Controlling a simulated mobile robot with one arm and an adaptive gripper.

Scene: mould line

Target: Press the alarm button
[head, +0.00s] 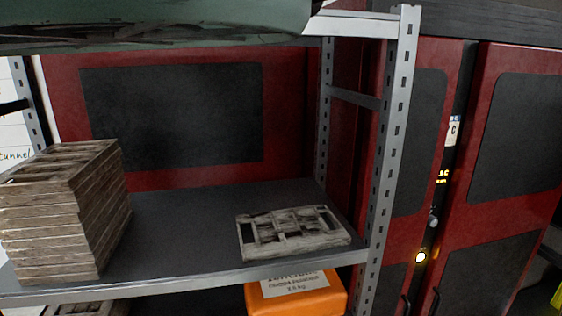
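A small round lit button (420,257), glowing pale yellow, sits on the dark vertical strip between red cabinet doors at the right. A grey round knob or button (433,221) sits just above it on the same strip. Small yellow lettering (442,177) and a white label (453,130) are higher up, too small to read fully. I cannot tell from the markings which of the two round parts is the alarm button. My gripper is not in view.
A metal shelf rack fills the left and middle; its upright post (392,150) stands left of the button strip. The shelf (180,235) holds stacked wooden pallets (70,215) and one flat pallet (290,232). An orange box (297,300) is below. Dark handles (436,302) are on the doors.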

